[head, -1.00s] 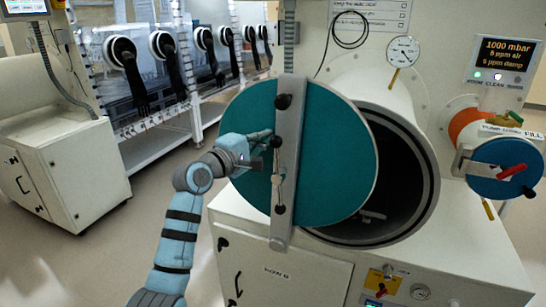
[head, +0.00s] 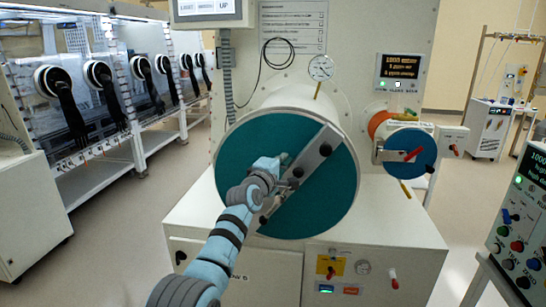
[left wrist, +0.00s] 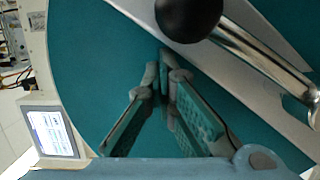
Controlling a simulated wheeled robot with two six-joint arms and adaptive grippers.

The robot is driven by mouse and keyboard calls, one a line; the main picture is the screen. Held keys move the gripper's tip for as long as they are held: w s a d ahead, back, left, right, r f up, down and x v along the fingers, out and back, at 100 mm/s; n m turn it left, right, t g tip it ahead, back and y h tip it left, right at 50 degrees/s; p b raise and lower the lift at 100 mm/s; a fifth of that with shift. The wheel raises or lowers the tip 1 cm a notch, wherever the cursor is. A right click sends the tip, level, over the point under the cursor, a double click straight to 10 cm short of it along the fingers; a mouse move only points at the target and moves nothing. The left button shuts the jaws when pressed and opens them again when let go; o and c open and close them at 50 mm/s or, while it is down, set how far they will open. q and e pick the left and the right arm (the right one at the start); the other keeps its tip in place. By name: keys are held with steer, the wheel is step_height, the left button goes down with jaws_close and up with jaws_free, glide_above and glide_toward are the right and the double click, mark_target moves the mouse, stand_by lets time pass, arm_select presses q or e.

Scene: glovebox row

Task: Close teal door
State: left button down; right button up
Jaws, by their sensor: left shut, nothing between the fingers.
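The teal door (head: 285,140) is a round disc that covers the mouth of the large white chamber cylinder (head: 290,97). Its grey bar (head: 314,155) with dark knobs runs diagonally from upper right to lower left. My left gripper (head: 284,166) is in front of the door near the bar. In the left wrist view my left gripper (left wrist: 163,66) has its fingertips together with nothing between them, close to the teal surface. A dark ball knob (left wrist: 188,17) on a metal rod shows above it. I cannot tell whether the fingertips touch the door. My right gripper is not in view.
A smaller blue round door (head: 412,165) with a red handle is at the right. A white cabinet (head: 235,220) stands below the chamber. A control box (head: 520,215) is at the right edge. Open floor lies on both sides.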

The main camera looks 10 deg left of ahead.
arm_select(q)
steer(key=shift+d+f, duration=0.1)
steer(key=shift+f, duration=0.15)
